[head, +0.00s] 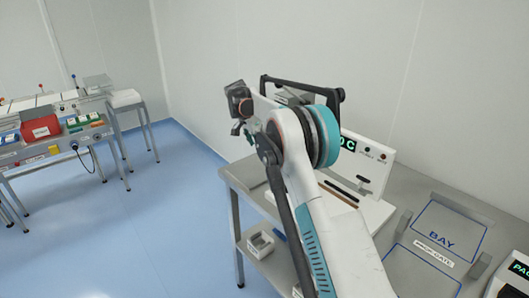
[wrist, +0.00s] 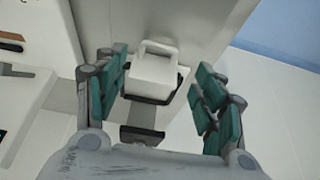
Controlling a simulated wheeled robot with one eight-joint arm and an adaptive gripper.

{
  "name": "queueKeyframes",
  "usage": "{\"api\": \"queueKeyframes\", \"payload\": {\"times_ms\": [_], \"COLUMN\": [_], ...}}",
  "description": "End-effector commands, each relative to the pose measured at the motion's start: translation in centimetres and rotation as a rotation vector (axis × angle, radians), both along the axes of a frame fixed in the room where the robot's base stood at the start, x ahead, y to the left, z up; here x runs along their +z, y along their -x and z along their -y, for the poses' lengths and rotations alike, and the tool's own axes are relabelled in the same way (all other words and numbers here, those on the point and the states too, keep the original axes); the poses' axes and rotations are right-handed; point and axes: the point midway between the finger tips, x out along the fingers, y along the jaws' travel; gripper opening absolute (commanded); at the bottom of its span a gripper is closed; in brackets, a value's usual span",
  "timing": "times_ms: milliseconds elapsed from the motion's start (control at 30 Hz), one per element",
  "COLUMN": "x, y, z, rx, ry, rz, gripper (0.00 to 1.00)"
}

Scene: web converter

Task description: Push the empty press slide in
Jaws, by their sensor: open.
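In the wrist view my gripper (wrist: 161,62) is open, with its teal finger pads apart. A white block with a raised loop-like handle (wrist: 155,72) shows between and beyond the fingers, on a dark base (wrist: 150,96). It may be the press slide; I cannot tell for sure, nor whether the fingers touch it. A grey strip (wrist: 142,132) runs from it towards my gripper. In the head view my gripper (head: 238,112) is over the left part of the bench, and my arm hides much of what lies behind, including the slide.
A black frame (head: 335,95) rises there. A blue-outlined bay (head: 440,222) lies to the right. Another worktable with a red bin (head: 40,129) stands far left, across open blue floor.

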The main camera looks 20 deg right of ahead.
Motion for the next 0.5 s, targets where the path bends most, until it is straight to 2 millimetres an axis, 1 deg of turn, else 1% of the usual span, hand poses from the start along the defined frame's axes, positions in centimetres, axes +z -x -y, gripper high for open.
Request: {"api": "queueKeyframes", "payload": {"times_ms": [33,100,200,333,500], "x": [0.9,1.9,2.9,3.6,3.7], "y": [0.1,0.2,0.2,0.3,0.3], "z": [-0.4,-0.9,-1.4,-1.7,-1.8], "rx": [0.001,0.002,0.003,0.003,0.003], "ry": [0.0,0.0,0.0,0.0,0.0], "rz": [0.001,0.002,0.002,0.003,0.003], "gripper": [0.64,0.64,0.64,0.64,0.64]}}
